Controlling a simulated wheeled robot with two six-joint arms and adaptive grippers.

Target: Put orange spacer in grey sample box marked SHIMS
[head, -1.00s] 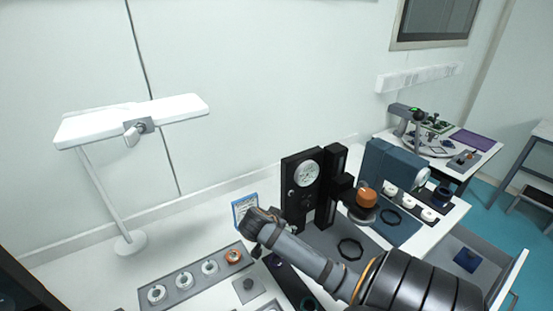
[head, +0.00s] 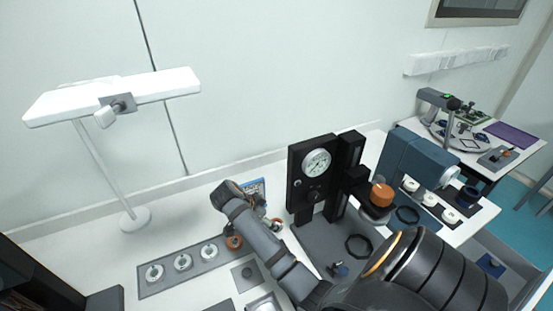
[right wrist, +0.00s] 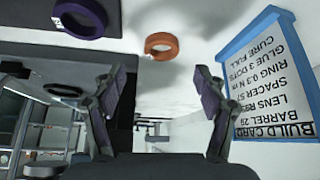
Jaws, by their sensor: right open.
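My right gripper (head: 230,194) is in front of the blue-edged build card (head: 259,187) at the back of the white table. In the right wrist view my right gripper (right wrist: 163,85) is open with nothing between its fingers. An orange ring (right wrist: 161,46) lies beyond the fingertips, apart from them. In the head view one orange ring (head: 233,242) sits at the right end of a grey tray (head: 152,266); another orange piece (head: 277,224) shows beside my arm. I cannot tell which is the wrist-view ring. No SHIMS marking is readable. My left gripper is out of view.
A purple ring (right wrist: 79,18) lies near the orange ring. A black gauge stand (head: 300,185) and a blue instrument (head: 415,158) stand to the right. A white lamp (head: 115,97) stands back left. Bare table lies around the lamp base.

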